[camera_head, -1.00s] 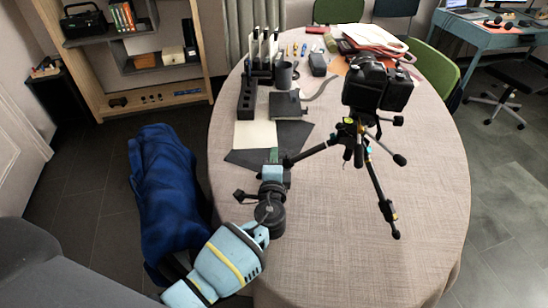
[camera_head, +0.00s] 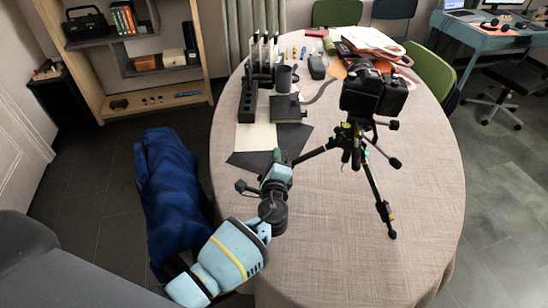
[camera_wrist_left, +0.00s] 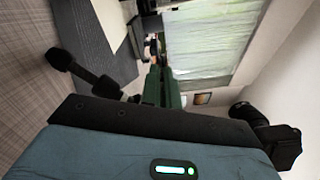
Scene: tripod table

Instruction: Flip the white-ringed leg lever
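The black tripod (camera_head: 350,140) stands on the cloth-covered table with a camera (camera_head: 374,92) on top and its legs spread. One leg (camera_head: 316,152) reaches left toward my left gripper (camera_head: 281,158). In the left wrist view, a black leg with a round foot (camera_wrist_left: 60,58) lies left of my gripper's green fingers (camera_wrist_left: 162,90) and runs behind the gripper body. The fingers are close together, and I cannot tell whether they are shut. I see nothing held. Small coloured marks show near the tripod's leg tops, but I cannot make out a white-ringed lever. My right gripper is out of view.
A black organizer (camera_head: 247,100), a cup (camera_head: 283,78) and dark and pale sheets (camera_head: 256,136) lie beyond my left gripper. Papers and folders (camera_head: 375,42) cover the table's far end. The table's near part (camera_head: 335,250) is clear. A blue cloth-covered thing (camera_head: 172,195) stands left of the table.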

